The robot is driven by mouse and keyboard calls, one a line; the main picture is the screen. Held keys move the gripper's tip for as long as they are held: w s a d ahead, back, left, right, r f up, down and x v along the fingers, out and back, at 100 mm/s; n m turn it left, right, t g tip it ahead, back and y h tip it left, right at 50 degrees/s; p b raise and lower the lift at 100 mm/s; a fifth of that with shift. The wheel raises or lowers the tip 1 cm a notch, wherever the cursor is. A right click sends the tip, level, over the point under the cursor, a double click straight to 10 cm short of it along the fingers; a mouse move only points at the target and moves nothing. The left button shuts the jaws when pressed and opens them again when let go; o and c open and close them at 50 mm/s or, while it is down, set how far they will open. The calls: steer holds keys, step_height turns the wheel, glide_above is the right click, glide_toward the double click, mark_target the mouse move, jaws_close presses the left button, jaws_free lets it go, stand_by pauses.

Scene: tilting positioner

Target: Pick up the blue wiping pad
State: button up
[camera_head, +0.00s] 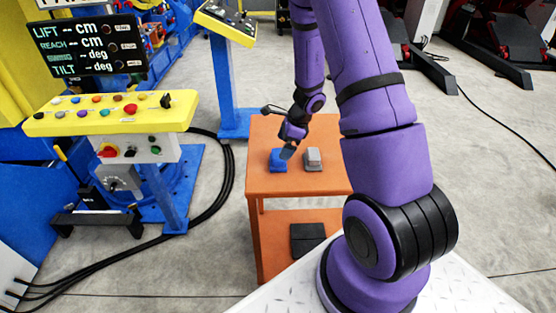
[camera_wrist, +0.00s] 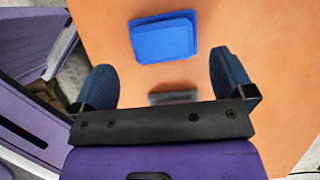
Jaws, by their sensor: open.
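The blue wiping pad (camera_head: 278,160) lies on the orange table (camera_head: 262,185); a blue block sits on a slightly wider blue base. In the wrist view the pad (camera_wrist: 163,38) is ahead of my gripper, beyond the fingertips and roughly between their lines. My gripper (camera_wrist: 162,78) is open, with its two dark fingers spread wide and nothing seen between them but the table and part of a grey thing. In the head view my gripper (camera_head: 288,150) is above or close beside the pad and hides part of it; the exact gap cannot be told.
A grey pad-like block (camera_head: 313,158) sits right of the blue pad. A dark box (camera_head: 307,238) is on the lower shelf. A yellow control panel (camera_head: 110,113) stands left, and a second panel stand (camera_head: 225,85) is behind the table. Black cables (camera_head: 215,205) run along the floor left.

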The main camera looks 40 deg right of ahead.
steer(key=shift+x, duration=2.7)
steer(key=shift+w, duration=0.2)
steer(key=c, duration=0.9)
